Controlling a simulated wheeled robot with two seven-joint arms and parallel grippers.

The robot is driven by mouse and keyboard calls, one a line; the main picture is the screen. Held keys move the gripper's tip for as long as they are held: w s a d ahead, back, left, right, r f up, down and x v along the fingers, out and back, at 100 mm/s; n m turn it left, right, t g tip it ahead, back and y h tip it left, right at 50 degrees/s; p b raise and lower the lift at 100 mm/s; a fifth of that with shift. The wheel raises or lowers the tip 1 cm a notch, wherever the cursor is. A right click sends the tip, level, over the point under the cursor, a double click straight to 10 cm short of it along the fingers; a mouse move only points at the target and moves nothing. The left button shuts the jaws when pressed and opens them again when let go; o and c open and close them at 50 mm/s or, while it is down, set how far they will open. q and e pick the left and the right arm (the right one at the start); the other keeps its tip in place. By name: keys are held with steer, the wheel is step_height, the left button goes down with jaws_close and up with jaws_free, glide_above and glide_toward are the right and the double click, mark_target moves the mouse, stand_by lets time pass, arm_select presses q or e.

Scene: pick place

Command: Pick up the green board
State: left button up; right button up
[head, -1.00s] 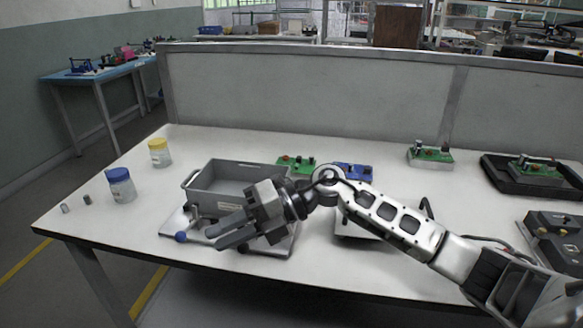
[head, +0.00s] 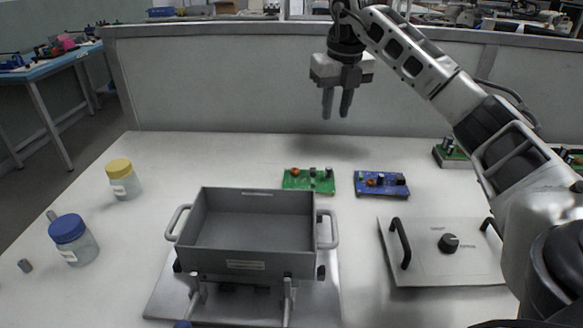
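A green board (head: 309,180) with small components lies flat on the white table, behind the grey bin and left of a blue board (head: 381,184). Another green board (head: 450,153) is at the right, partly hidden by my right arm. My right gripper (head: 337,104) is raised above the back of the table, pointing down. Its two fingers are apart with nothing between them. It is above and slightly right of the nearer green board, not touching it. My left gripper is not in the head view.
A grey open bin (head: 318,250) with side handles stands on a metal stand at the front middle. A flat panel with handles and a knob (head: 440,270) lies at the right. A yellow-lidded jar (head: 122,180) and a blue-lidded jar (head: 74,241) stand at the left. A partition (head: 220,85) closes the back.

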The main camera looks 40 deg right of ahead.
steer(key=b, duration=0.1)
glide_above(329, 168)
steer(key=f, duration=0.9)
steer(key=shift+s+a+f, duration=0.1)
steer(key=shift+s+a, duration=0.05)
steer(key=shift+s, duration=0.25)
steer(key=f, duration=0.5)
steer(key=shift+w+f+b, duration=0.3)
steer(key=shift+f+b, duration=0.05)
steer(key=shift+b, duration=0.05)
jaws_close()
